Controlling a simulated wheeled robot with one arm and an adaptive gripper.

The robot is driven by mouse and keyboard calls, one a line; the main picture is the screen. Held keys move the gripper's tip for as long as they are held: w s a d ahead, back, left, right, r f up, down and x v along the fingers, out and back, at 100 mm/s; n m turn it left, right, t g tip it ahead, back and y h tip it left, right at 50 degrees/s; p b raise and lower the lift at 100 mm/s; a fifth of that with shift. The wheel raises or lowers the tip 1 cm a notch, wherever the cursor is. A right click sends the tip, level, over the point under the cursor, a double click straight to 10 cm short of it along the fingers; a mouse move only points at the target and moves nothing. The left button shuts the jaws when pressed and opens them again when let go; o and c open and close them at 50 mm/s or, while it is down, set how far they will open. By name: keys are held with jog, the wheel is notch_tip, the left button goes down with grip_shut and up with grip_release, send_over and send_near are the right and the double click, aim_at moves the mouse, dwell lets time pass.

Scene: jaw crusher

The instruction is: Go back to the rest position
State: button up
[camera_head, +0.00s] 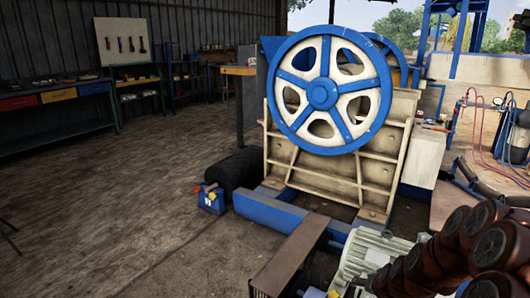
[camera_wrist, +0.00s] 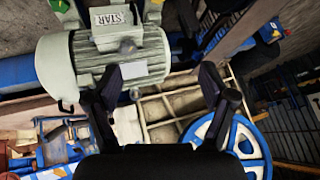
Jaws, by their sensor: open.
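My gripper (camera_wrist: 160,78) shows in the wrist view with its two black fingers spread apart. Nothing is between the fingers. Beyond the fingertips is a grey-green electric motor (camera_wrist: 108,55) with a "STAR" label, and the blue-and-white flywheel (camera_wrist: 243,138) of the jaw crusher shows at the lower right. I cannot tell the distance to them; no contact shows. In the head view the jaw crusher's cream ribbed body (camera_head: 350,172) stands at centre right, with its large flywheel (camera_head: 322,90) in front. My gripper cannot be made out in the head view.
The motor (camera_head: 372,255) and a brown belt guard (camera_head: 290,262) lie low in front of the crusher. A small blue box (camera_head: 211,199) stands on the floor beside a dark roll (camera_head: 237,172). A workbench (camera_head: 55,120) lines the left wall. The dirt floor (camera_head: 120,205) at left is mostly clear.

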jog(key=s+a+r+n+g+y+p, duration=0.1)
jog(key=s+a+r+n+g+p, duration=0.1)
jog(key=s+a+r+p, duration=0.65)
jog(key=s+a+r+n+g+y+p, duration=0.15)
jog(key=s+a+r, duration=0.35)
jog(key=r, duration=0.9)
jog(key=s+r+n+g+h+p, duration=0.1)
jog(key=s+r+g+p, duration=0.1)
jog(key=s+r+p, duration=0.3)
jog(key=s+r+g+h+p, duration=0.1)
jog(key=s+r+g+p, duration=0.2)
jog(key=s+r, duration=1)
jog(key=s+a+p, duration=0.1)
jog(key=s+p, duration=0.1)
jog(key=s, duration=0.5)
jog(key=shift+s+r+n, duration=0.15)
jog(key=shift+r+n, duration=0.2)
jog(key=shift+r, duration=0.05)
